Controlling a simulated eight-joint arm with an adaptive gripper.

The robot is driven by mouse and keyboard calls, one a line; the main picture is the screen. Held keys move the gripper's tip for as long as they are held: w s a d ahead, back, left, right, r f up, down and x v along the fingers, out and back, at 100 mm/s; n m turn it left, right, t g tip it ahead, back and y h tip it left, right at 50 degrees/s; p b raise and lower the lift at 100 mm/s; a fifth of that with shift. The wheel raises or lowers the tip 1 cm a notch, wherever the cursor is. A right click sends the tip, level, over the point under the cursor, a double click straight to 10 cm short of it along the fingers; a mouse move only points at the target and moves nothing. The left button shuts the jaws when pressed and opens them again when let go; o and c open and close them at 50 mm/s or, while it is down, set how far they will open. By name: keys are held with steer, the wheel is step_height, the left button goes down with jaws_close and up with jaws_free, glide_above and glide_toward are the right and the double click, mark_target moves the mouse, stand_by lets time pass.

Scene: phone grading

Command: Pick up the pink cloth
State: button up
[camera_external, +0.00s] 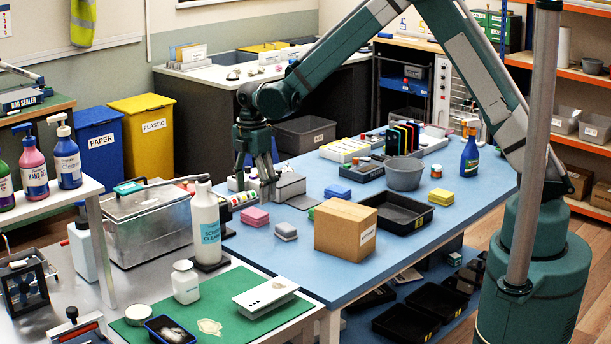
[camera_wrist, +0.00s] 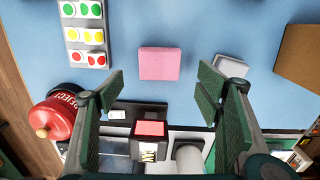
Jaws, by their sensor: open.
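The pink cloth (camera_external: 255,217) is a folded, block-like stack on the blue table, in front of my gripper in the external view. In the wrist view the pink cloth (camera_wrist: 160,64) lies flat on the blue surface, beyond the fingertips and roughly centred between them. My gripper (camera_external: 257,184) points down over the table's left part, behind the cloth. In the wrist view my gripper (camera_wrist: 161,88) has its green-padded fingers wide apart, with no cloth between them. Both fingers are clear of the cloth.
A grey cloth stack (camera_external: 286,231) lies just right of the pink one, and a cardboard box (camera_external: 345,229) stands farther right. A red round REJECT stamp (camera_wrist: 57,117) is left of the fingers. A panel of coloured dots (camera_wrist: 85,35) lies left of the cloth.

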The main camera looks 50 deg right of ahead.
mark_target(255, 212)
steer(key=shift+f, duration=1.3)
steer(key=shift+f+b, duration=0.35)
steer(key=shift+f, duration=2.25)
steer(key=c, duration=0.9)
